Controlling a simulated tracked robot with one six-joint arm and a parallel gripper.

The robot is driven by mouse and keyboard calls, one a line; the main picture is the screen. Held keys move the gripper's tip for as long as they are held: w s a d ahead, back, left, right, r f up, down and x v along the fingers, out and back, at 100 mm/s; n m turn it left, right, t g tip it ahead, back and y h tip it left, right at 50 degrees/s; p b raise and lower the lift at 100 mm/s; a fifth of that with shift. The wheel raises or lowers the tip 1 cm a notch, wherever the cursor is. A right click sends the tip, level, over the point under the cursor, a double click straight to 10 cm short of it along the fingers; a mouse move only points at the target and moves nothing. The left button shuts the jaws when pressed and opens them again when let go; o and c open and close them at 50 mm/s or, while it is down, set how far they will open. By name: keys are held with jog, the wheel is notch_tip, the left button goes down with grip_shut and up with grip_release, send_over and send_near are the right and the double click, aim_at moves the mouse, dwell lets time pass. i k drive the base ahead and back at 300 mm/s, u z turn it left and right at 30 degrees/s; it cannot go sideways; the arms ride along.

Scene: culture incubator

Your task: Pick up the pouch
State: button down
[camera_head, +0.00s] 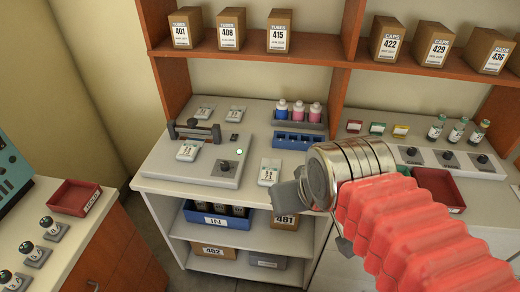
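Several white pouches with dark printed labels lie in the camera_head view. One pouch (269,172) lies on the white bench top, just left of my gripper. A second pouch (188,150) rests on the grey device with a dark bar. Two more pouches, a left one (205,112) and a right one (236,115), lie at the back of that device. My gripper (284,196) reaches in from the right, over the front edge of the bench. Its grey end is close to the nearest pouch; I cannot tell whether they touch. The wrist hides most of the fingers.
The grey device (226,172) fills the bench's left half. A blue rack (293,140) stands behind the nearest pouch, with bottles (298,111) behind it. A red tray (437,187) is on the right bench, another red tray (75,197) on the left. Boxes (229,28) line the shelf.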

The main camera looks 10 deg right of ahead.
aim_at(187, 152)
jog(key=z, duration=1.25)
jog(key=k, duration=0.8)
jog(key=u, duration=1)
jog(key=i, duration=1)
jog(key=u, duration=0.05)
